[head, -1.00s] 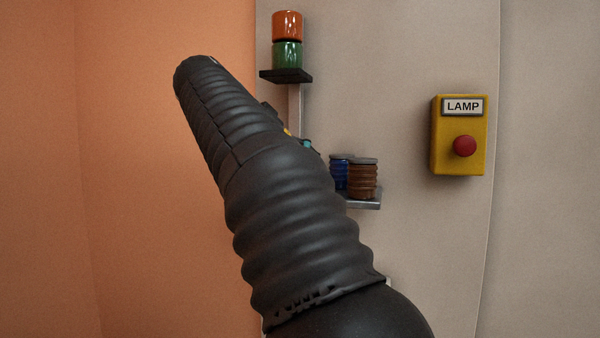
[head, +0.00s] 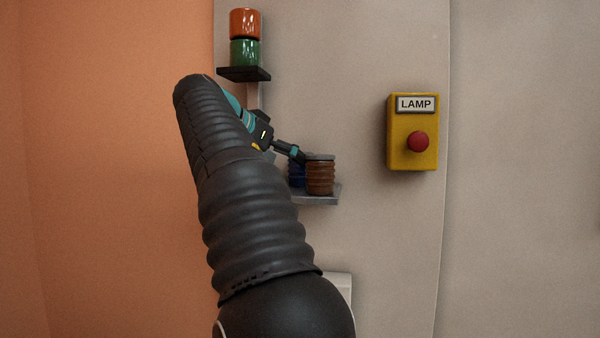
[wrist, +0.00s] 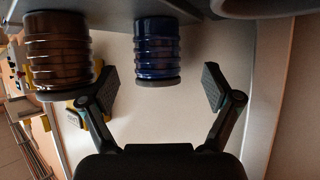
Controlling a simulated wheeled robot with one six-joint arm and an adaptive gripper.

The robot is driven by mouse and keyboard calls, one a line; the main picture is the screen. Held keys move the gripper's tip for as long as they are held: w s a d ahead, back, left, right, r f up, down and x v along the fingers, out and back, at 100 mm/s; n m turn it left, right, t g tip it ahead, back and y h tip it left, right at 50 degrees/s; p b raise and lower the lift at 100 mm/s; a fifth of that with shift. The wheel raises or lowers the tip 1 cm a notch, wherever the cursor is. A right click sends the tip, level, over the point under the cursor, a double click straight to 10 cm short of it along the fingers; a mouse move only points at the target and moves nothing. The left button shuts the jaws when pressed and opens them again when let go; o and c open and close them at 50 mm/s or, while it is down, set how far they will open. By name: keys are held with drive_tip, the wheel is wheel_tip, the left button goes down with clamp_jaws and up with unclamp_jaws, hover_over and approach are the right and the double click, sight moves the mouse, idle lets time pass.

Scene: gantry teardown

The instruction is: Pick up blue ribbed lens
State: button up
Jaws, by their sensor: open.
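The blue ribbed lens (wrist: 157,48) stands on the lower grey shelf (head: 322,199), and in the wrist view it shows upside down between my open fingers. In the head view the blue lens (head: 297,173) is partly hidden behind my gripper (head: 299,156) and the brown lens. My gripper (wrist: 163,88) is open and empty, with one finger on each side of the blue lens and a visible gap to it. The brown ribbed lens (wrist: 58,52) stands close beside it, just outside one finger; it also shows in the head view (head: 320,176).
An orange lens (head: 245,23) is stacked on a green lens (head: 245,52) on a black upper shelf (head: 243,74). A yellow LAMP box (head: 413,133) with a red button is on the wall to the right. The wall between is clear.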

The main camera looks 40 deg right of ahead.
drive_tip(key=x, duration=0.5)
drive_tip(key=shift+s+d+r+b, duration=0.15)
drive_tip(key=shift+s+d+b, duration=0.05)
drive_tip(key=shift+b, duration=0.1)
drive_tip(key=c, duration=1.3)
